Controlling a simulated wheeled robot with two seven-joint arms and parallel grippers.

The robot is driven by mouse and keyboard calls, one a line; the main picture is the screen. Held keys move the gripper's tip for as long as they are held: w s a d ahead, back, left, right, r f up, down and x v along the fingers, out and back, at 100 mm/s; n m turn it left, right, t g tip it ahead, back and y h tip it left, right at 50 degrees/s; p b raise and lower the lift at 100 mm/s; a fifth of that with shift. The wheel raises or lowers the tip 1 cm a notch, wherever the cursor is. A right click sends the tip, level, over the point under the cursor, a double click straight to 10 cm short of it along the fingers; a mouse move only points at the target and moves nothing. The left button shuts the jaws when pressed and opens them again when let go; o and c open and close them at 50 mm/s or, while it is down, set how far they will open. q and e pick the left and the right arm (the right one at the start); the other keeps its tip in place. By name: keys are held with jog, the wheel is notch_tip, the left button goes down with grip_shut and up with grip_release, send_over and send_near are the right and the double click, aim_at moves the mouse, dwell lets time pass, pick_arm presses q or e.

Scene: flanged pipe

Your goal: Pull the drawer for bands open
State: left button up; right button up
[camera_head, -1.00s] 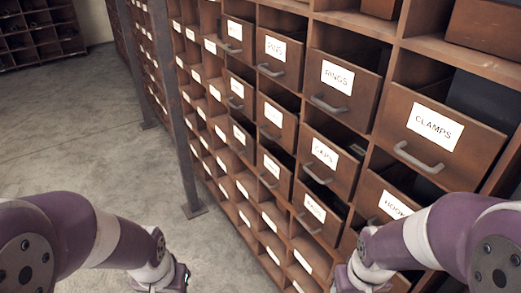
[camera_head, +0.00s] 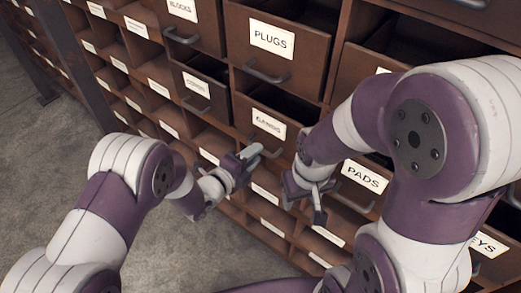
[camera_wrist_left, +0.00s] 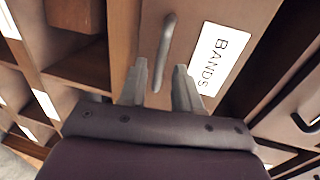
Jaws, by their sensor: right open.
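The bands drawer has a brown wooden front with a white label (camera_head: 268,123) in the middle of the head view; the label is hard to read there. In the left wrist view the label (camera_wrist_left: 220,58) reads BANDS, with a grey bar handle (camera_wrist_left: 168,45) beside it. My left gripper (camera_head: 250,156) is just in front of this drawer. In the left wrist view its two fingers (camera_wrist_left: 160,72) are apart, with the near end of the handle between them; I cannot tell whether they touch it. My right gripper (camera_head: 304,208) is open and empty, to the right of and below the left one.
The PLUGS drawer (camera_head: 275,45) is above, the PADS drawer (camera_head: 362,180) to the right, partly behind my right arm. Open cubbyholes with white labels lie left and below. A dark metal post (camera_head: 75,55) stands at the left. The concrete floor (camera_head: 40,160) is clear.

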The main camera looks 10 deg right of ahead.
pick_arm(q)
jog(key=shift+x, duration=1.8)
